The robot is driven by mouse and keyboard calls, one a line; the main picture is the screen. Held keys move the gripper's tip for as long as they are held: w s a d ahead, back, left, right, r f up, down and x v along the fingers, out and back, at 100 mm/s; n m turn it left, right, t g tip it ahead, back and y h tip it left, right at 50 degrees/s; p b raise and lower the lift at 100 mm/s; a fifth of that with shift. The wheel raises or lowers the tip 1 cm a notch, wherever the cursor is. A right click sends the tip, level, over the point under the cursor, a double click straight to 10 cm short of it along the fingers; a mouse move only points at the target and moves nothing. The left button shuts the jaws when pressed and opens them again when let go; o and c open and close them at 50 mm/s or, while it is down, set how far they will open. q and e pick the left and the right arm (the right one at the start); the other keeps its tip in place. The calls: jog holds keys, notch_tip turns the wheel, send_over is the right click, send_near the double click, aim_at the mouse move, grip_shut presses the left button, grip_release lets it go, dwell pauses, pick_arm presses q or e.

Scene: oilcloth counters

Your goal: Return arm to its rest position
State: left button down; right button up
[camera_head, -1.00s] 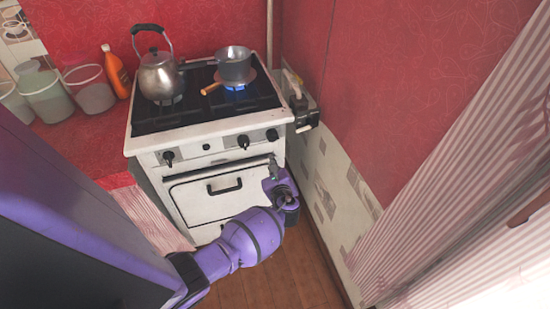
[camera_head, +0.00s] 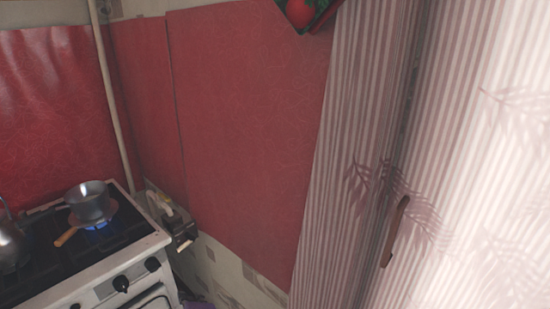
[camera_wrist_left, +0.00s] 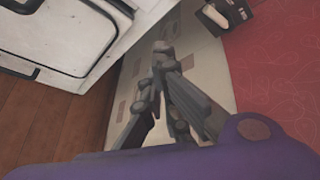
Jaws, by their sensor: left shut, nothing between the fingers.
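My left gripper (camera_wrist_left: 162,52) shows in the left wrist view with its dark fingers together and nothing between them. It hangs in front of the patterned wall tiles, beside the white stove front (camera_wrist_left: 60,35), apart from both. In the head view only a sliver of my purple left arm shows at the bottom edge, right of the stove (camera_head: 95,292). The fingers cannot be made out there. My right gripper is in neither view.
A small pot (camera_head: 91,204) stands over a blue flame. A kettle (camera_head: 10,243) is cut off at the left edge. A black fixture (camera_head: 183,236) sits on the wall beside the stove. Wooden floor (camera_wrist_left: 35,125) lies below.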

pick_arm(q)
jog(key=s+d+f+n+h+p, duration=0.1)
jog(key=s+d+f+n+h, duration=0.2)
jog(key=s+n, duration=0.4)
jog(key=s+d+n+h, duration=0.3)
jog(key=s+d+n, duration=0.2)
jog(key=s, duration=0.5)
jog(key=s+f+n+g+p, duration=0.1)
jog(key=s+n, duration=0.1)
jog(key=s, duration=0.9)
jog(key=s+a+n+g, duration=0.1)
jog(key=s+n, duration=0.2)
jog(key=s, duration=0.8)
jog(key=shift+a+f+n+g+h+p, duration=0.15)
jog(key=shift+f+n+g+h+p, duration=0.15)
jog(key=shift+f+h+p, duration=0.1)
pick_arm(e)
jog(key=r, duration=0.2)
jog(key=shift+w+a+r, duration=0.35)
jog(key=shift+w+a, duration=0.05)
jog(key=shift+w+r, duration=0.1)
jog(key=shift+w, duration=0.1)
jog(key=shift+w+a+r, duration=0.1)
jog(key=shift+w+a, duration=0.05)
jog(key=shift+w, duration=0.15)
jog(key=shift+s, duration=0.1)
